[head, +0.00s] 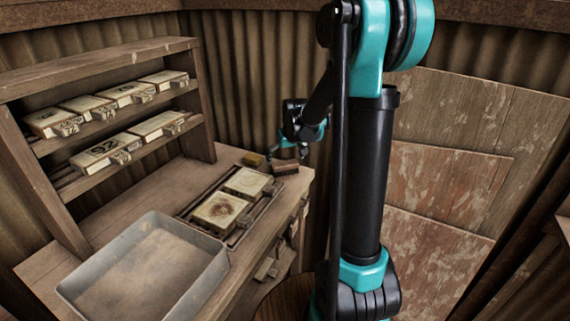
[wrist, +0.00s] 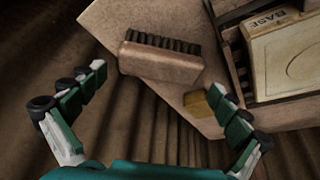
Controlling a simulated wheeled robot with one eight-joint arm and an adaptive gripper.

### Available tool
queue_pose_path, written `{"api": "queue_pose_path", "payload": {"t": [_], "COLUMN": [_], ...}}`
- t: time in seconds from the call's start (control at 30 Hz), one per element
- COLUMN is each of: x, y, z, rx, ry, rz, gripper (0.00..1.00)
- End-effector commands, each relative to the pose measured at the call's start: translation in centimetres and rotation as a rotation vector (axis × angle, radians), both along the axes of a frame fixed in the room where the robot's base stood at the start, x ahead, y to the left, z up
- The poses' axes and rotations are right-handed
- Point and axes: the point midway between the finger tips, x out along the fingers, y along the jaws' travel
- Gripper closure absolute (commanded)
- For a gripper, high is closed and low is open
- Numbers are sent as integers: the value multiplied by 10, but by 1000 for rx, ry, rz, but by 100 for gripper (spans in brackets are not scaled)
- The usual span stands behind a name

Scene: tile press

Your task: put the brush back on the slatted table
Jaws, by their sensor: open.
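The brush (wrist: 162,62), a brown wooden block with dark bristles along one long side, lies on its side near the corner of the wooden bench. In the head view the brush (head: 286,167) shows at the bench's far right end. My gripper (wrist: 158,82) is open, with its fingers spread to either side of the brush in the wrist view. It holds nothing. In the head view my gripper (head: 303,153) is just above and beside the brush. A round wooden top (head: 284,300) shows partly at the bottom; I cannot tell whether it is the slatted table.
A small yellow block (wrist: 197,104) lies close to the brush, near the right finger. A rack (head: 237,240) with two cream tiles and a grey tray (head: 215,277) stand on the bench (head: 228,158). A shelf (head: 190,88) holds several numbered tiles. Corrugated walls are close behind.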

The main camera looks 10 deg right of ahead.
Motion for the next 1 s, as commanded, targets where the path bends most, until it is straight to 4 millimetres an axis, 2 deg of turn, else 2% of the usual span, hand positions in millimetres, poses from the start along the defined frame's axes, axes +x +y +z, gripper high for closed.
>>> {"api": "queue_pose_path", "payload": {"t": [0.2, 0.4, 0.53, 0.67, 0.77, 0.87, 1.0], "x": [-15, -26, -30, -40, -69, -118, -193], "y": [-3, -4, -5, -7, -12, -19, -29], "z": [36, 62, 72, 73, 63, 42, 6], "rx": [0, 0, 0, 0, 0, 0, 1], "ry": [0, 0, 0, 1, 3, 8, 15], "rz": [0, 0, 0, -5, -22, -52, -97], "gripper": [0, 0, 0, 0, 0, 0, 0]}}
